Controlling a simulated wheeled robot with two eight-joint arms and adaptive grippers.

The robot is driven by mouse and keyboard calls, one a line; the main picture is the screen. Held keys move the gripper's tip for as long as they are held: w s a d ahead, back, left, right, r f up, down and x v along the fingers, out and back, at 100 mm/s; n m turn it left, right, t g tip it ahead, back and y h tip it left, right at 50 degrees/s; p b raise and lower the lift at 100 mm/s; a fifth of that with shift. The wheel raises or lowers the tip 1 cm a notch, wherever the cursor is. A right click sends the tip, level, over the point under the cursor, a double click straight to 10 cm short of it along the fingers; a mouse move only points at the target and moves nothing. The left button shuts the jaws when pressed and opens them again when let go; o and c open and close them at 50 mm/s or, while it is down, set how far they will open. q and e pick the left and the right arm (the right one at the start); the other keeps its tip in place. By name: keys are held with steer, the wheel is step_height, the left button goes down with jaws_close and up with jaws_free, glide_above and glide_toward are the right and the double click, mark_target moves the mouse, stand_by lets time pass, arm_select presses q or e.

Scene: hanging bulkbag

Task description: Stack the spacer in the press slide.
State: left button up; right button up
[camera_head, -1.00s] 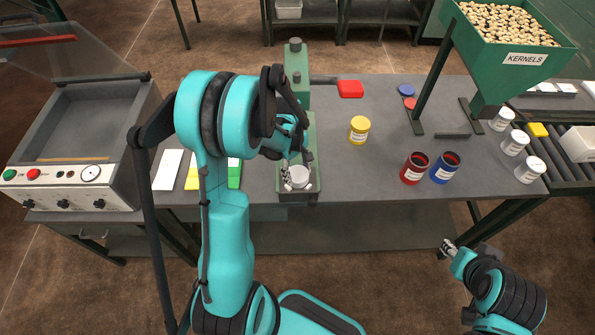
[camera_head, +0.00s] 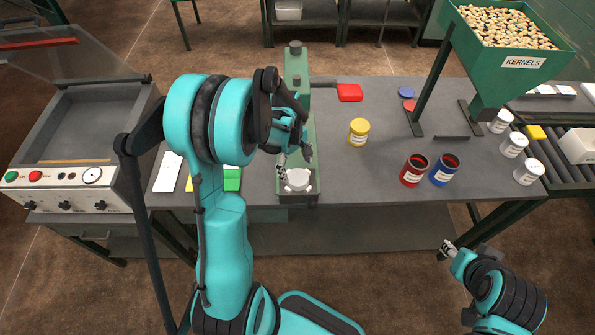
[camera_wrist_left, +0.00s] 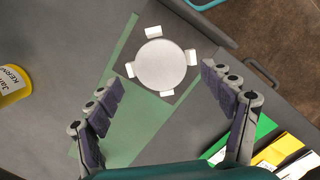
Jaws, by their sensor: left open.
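The green press (camera_head: 296,68) stands on the grey table, with its slide (camera_head: 284,197) at the front edge. A pale round disc, which looks like the spacer (camera_head: 298,178), lies flat in the slide. In the left wrist view the spacer (camera_wrist_left: 160,66) sits between several small white blocks (camera_wrist_left: 190,57). My left gripper (camera_head: 296,157) is open and empty above and just behind the spacer. In the left wrist view its fingers (camera_wrist_left: 160,84) are spread wide, apart from the spacer. My right gripper (camera_head: 447,248) is low at the right, off the table; its fingers are too small to judge.
A yellow jar (camera_head: 358,132), a red jar (camera_head: 414,170) and a blue jar (camera_head: 445,168) stand right of the press. The kernel hopper (camera_head: 510,50) is at the right, a control-panel machine (camera_head: 70,185) at the left.

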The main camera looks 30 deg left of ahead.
mark_target(294, 173)
arm_select(q)
step_height(294, 173, up, 9)
steer(key=a+p, duration=0.1)
steer(key=p, duration=0.1)
steer(key=s+d+r+m+t+y, duration=0.1)
steer(key=s+d+r+m+t, duration=0.6)
steer(key=m, duration=0.8)
steer(key=s+d+r, duration=0.2)
steer(key=s+d, duration=0.2)
steer(key=d, duration=0.1)
steer(key=shift+s+d+t+y, duration=0.15)
steer(key=shift+t+y, duration=0.15)
steer(key=shift+y, duration=0.1)
steer(key=shift+f, duration=0.1)
